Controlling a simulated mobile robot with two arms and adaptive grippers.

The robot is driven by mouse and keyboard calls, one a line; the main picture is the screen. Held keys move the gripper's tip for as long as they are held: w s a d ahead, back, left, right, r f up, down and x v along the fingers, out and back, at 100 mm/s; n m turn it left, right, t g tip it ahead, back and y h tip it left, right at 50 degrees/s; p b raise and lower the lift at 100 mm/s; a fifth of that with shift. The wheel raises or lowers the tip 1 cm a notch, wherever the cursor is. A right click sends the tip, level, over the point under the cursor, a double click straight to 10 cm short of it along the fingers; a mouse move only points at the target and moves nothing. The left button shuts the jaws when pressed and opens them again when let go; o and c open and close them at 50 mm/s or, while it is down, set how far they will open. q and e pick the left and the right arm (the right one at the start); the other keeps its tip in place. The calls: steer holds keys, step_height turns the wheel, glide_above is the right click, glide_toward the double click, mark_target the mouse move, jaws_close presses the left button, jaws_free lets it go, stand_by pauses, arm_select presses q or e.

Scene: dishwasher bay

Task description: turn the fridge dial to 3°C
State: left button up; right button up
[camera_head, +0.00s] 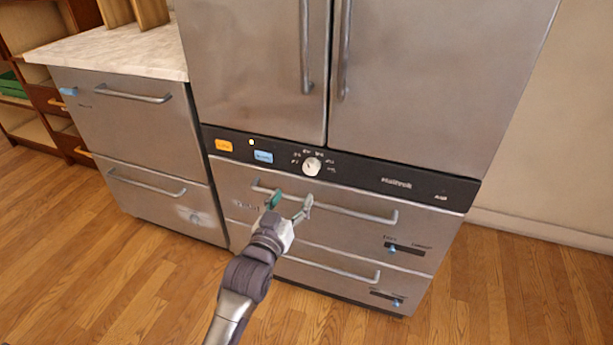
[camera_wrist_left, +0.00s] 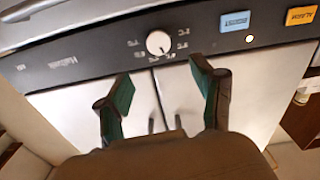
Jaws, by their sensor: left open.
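The fridge dial (camera_head: 312,166) is a small round white knob on the black control strip (camera_head: 365,174) of the steel fridge. The dial also shows in the left wrist view (camera_wrist_left: 158,43), where the picture is upside down and the dial lies beyond the fingertips. My left gripper (camera_head: 291,205) is open and empty, just below the dial in the head view, in front of the upper drawer handle. Its green-padded fingers (camera_wrist_left: 160,82) are spread in the left wrist view, apart from the dial. My right gripper is not in view.
The upper drawer handle (camera_head: 350,211) juts out near my gripper. A counter (camera_head: 110,50) with steel drawers stands left. The wooden floor in front is clear.

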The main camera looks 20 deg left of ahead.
mark_target(309, 168)
arm_select(q)
steer(key=w, duration=0.4)
steer(key=w+b, duration=0.1)
steer(key=w, duration=0.2)
steer(key=w+b, duration=0.1)
steer(key=w, duration=0.3)
steer(key=shift+w+d, duration=0.25)
steer(key=shift+w, duration=0.1)
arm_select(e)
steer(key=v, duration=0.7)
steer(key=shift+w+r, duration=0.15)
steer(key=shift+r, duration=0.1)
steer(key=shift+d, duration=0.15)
arm_select(q)
steer(key=c, duration=1.1)
steer(key=shift+c, duration=0.2)
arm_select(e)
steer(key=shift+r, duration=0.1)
